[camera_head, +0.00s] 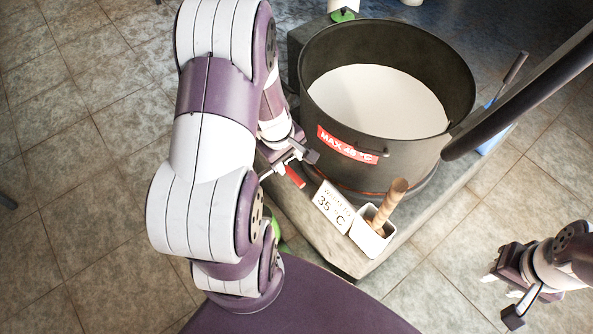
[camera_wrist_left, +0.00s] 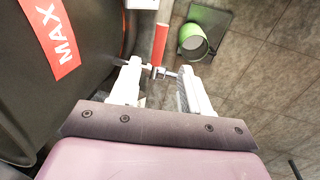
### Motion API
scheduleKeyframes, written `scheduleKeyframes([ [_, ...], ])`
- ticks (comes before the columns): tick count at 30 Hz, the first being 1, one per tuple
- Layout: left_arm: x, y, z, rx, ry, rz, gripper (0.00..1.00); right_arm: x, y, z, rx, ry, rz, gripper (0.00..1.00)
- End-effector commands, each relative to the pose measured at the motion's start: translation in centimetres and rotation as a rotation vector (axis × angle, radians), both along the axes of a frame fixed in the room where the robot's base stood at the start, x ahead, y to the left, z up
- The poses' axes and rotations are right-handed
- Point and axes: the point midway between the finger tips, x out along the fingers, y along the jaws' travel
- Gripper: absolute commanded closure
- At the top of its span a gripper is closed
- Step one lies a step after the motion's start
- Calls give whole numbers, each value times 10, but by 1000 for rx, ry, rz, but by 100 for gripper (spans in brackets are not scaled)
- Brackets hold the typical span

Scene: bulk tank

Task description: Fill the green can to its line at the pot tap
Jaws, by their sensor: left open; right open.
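The dark pot (camera_head: 345,175) holds white liquid and has a red "MAX 45 °C" label. Its tap has a red lever (camera_head: 294,176), also visible in the left wrist view (camera_wrist_left: 160,43). My left gripper (camera_head: 290,158) is open at the tap; in the left wrist view its fingers (camera_wrist_left: 160,78) stand either side of the metal tap stem, below the lever. The green can (camera_wrist_left: 208,20) stands on a dark square plate on the floor side, pale inside; its level and line cannot be made out. In the head view only green slivers (camera_head: 277,236) show behind my left arm. My right gripper (camera_head: 503,297) is open and empty, at lower right.
The pot stands on a grey block (camera_head: 345,255). A "35 °C" sign (camera_head: 333,206) and a white holder (camera_head: 372,238) with a wooden-handled tool (camera_head: 391,205) stand at its front. A dark bar (camera_head: 525,90) slants over the right side.

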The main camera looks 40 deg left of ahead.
Motion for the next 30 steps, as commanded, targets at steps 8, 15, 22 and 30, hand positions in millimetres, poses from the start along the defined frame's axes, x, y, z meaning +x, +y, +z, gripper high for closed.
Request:
scheduleKeyframes([
  [8, 13, -4, -73, 0, 1, -2, 54, 0, 0, -45, 0, 1, 0, 57],
  [15, 17, -5, -89, 1, 1, -2, 54, 0, 0, -52, 0, 0, 0, 57],
  [22, 17, -5, -88, 1, 1, -2, 57, 0, 0, -51, 0, 0, 0, 57],
  [30, 17, -5, -88, 1, 1, -4, 100, 0, 0, -52, 0, 0, 0, 57],
])
